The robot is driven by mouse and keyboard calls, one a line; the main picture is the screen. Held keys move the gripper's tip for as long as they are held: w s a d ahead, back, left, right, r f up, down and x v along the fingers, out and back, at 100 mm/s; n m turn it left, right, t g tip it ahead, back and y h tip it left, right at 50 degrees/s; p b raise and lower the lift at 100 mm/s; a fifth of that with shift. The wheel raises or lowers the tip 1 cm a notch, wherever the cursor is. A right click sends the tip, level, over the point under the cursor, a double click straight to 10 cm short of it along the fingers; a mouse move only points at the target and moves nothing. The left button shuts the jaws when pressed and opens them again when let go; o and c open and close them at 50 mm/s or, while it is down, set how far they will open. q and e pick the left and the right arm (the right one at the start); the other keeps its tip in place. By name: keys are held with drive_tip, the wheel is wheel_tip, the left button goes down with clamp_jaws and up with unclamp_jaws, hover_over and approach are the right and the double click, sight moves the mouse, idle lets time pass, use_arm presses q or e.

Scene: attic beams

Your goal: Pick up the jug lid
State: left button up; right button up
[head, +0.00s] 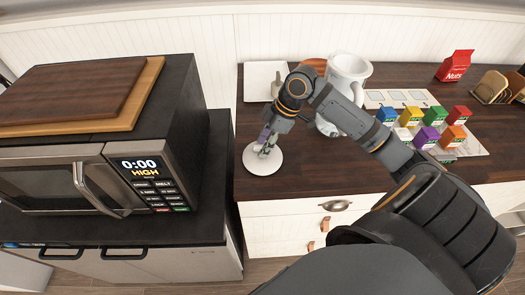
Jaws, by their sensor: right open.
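A round white disc that looks like the jug lid (255,165) lies flat on the dark wooden counter, left of the white jug (350,68). My right gripper (264,151) is over the lid, its fingers pointing down at the lid's middle. It is open, and the fingers hide the lid's centre. I cannot tell whether they touch it. The jug stands upright farther back, partly hidden by my right arm. My left gripper is not in view.
A microwave (90,180) with wooden boards (75,95) on top stands at left. A white square plate (258,78) lies behind the lid. Colourful small boxes (432,137), a red nuts bag (455,66) and bread slices (489,87) are at right.

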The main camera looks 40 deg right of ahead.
drive_tip(key=shift+c, duration=0.5)
clamp_jaws()
drive_tip(key=shift+r, duration=0.1)
